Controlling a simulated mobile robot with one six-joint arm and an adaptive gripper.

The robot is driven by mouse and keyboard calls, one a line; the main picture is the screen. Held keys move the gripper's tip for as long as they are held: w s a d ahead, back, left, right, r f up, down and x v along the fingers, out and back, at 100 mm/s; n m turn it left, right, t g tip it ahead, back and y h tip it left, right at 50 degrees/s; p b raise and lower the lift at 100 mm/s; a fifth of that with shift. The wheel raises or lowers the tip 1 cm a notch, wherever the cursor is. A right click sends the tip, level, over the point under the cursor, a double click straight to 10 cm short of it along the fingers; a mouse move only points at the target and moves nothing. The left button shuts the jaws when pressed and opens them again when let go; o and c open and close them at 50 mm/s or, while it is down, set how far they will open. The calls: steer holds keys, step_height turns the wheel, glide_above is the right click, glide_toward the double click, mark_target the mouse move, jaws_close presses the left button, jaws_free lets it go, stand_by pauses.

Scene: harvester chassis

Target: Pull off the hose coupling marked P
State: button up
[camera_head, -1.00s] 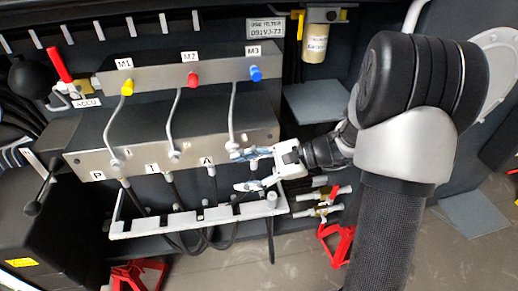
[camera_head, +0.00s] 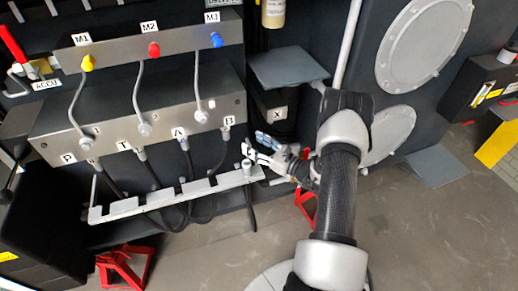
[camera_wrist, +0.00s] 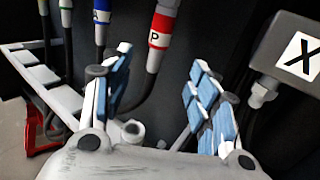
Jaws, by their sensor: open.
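The coupling marked P (camera_wrist: 161,28) has a white body with red bands and points downward in the wrist view. Its black hose bends down and left. My gripper (camera_wrist: 156,72) is open and empty, with blue-padded fingers. In the picture the coupling's lower end shows between the fingertips, but the depth gap is unclear. A coupling with blue bands marked A (camera_wrist: 102,20) hangs to its left. In the head view my gripper (camera_head: 258,147) is below and right of the rightmost coupling (camera_head: 226,134), under plate B, which seems to be the P one; its marking is too small to read there.
The grey valve block (camera_head: 140,115) carries port plates P, T, A, B. A white slotted rack (camera_head: 125,207) runs below the hoses. A box marked X (camera_wrist: 295,50) is close on the right. A grey shelf (camera_head: 290,67) stands above my gripper.

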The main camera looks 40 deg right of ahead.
mark_target(226, 136)
steer(key=b+x, duration=0.3)
steer(key=x, duration=1.1)
steer(key=shift+w+a, duration=0.1)
steer(key=shift+w, duration=0.25)
steer(key=shift+c, duration=0.5)
jaws_close()
steer(key=c, duration=0.5)
jaws_free()
jaws_close()
steer(key=shift+f, duration=0.3)
steer(key=shift+f, duration=2.05)
